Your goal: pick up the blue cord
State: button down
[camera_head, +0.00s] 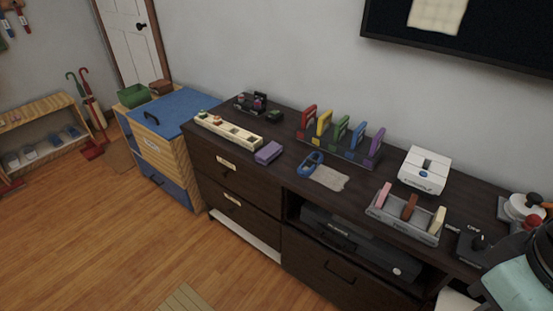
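The blue cord (311,163) appears to be the small blue looped bundle lying near the front edge of the dark dresser top (281,181). It sits just left of a flat beige piece (329,178) and in front of a row of coloured upright pieces. Nothing is touching it from above, and it is fully in sight. My gripper's fingers do not show in this view. A pale rounded part at the bottom right corner seems to belong to my arm, far right of the cord.
A grey divided tray (404,225) and a white box (425,170) stand to the right. Open wooden floor (130,240) lies in front.

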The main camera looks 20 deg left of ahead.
aim_at(309, 161)
jog(key=u, duration=0.85)
jog(key=k+l, duration=0.1)
jog(key=k, duration=0.3)
jog(key=k+z, duration=0.1)
jog(key=z, duration=1.65)
jog(key=j, duration=0.45)
jog(key=i+j+u, duration=0.1)
jog(key=j, duration=0.4)
jog(key=j+u, duration=0.1)
jog(key=j, duration=0.35)
jog(key=i+j, duration=0.1)
jog(key=j, duration=0.35)
jog(key=j+u, duration=0.1)
jog(key=j, duration=0.35)
jog(key=i+j, duration=0.15)
jog(key=j, duration=0.3)
jog(key=i+j+u, duration=0.15)
jog(key=j, duration=0.75)
